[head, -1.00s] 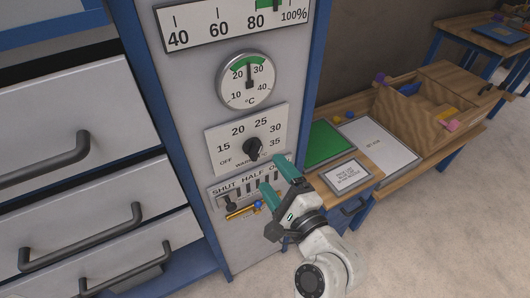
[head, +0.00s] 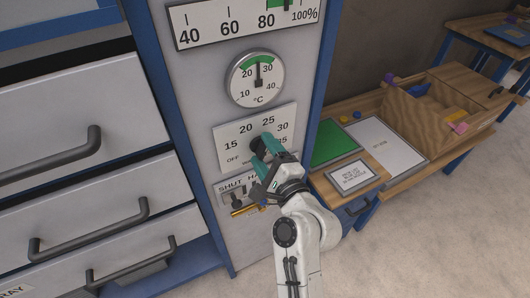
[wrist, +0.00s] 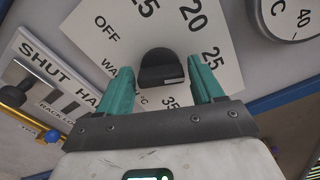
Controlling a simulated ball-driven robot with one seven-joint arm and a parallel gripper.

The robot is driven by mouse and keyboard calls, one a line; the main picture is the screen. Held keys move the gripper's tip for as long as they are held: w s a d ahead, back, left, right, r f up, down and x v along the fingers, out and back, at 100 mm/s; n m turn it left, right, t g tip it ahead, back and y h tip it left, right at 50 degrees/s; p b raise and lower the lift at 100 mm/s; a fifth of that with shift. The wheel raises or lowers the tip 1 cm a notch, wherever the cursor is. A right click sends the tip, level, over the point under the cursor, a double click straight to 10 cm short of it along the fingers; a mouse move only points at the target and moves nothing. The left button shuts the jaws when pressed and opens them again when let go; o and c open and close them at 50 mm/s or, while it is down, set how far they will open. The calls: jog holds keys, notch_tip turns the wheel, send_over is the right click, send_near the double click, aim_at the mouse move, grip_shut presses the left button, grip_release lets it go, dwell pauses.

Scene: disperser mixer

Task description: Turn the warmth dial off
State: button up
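The warmth dial is a black knob (wrist: 162,70) on a white plate (head: 228,143) marked OFF, 15, 20, 25, 30 and 35. In the head view the knob (head: 258,143) is partly hidden by my gripper. My gripper (head: 264,153) has green fingers and is at the plate. In the wrist view the gripper (wrist: 160,88) is open, one finger on each side of the knob, with visible gaps between. Which mark the knob points at is hard to tell.
A round thermometer (head: 256,79) is above the plate. A SHUT/HALF slider panel (head: 226,188) with a brass piece (head: 247,211) is below. Drawers with grey handles (head: 90,228) stand at left. A bench with a green mat (head: 334,143) and a wooden box (head: 410,117) is at right.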

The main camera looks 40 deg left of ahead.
jog(key=c, duration=0.8)
jog(key=shift+o, duration=0.2)
jog(key=shift+f, duration=0.1)
